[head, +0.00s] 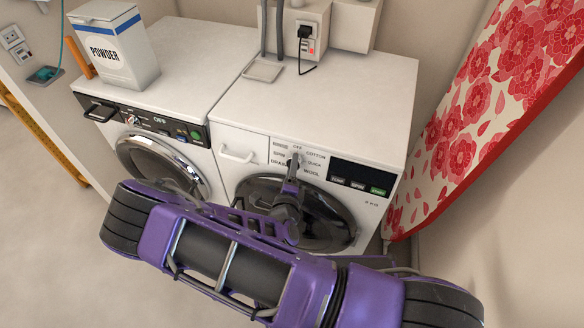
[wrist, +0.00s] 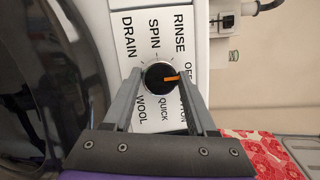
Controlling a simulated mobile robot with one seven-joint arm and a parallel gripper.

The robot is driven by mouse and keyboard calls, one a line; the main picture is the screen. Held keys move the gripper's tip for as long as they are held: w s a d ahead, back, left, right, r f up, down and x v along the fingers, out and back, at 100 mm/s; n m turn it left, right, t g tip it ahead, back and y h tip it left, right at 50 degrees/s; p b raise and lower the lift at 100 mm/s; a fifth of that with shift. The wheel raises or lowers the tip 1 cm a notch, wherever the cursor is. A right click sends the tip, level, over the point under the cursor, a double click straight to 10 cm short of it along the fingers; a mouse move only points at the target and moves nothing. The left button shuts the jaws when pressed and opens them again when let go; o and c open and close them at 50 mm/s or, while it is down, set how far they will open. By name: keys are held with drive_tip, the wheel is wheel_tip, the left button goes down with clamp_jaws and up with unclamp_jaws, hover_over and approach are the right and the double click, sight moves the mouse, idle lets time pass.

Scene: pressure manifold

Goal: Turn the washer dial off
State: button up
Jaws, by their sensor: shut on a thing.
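The washer (head: 290,185) is the white front-loader on the right, with a round dark door below its control panel. Its dial (wrist: 158,77) is a round black knob with an orange pointer, seen in the wrist view between my fingers. The pointer faces right in that view, toward the OFF label (wrist: 188,72), close to the edge of COTTON. My gripper (wrist: 161,72) is shut on the dial, one finger on each side. In the head view my gripper (head: 294,160) reaches the panel and hides most of the dial.
A second machine (head: 160,120) stands against the washer on the left, with a powder box (head: 118,50) on top. A floral ironing board (head: 490,110) leans at the right. A plug and outlet (head: 305,35) sit behind. The washer top is mostly clear.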

drive_tip(key=o, duration=1.4)
drive_tip(key=shift+c, duration=0.2)
drive_tip(key=shift+s, duration=0.1)
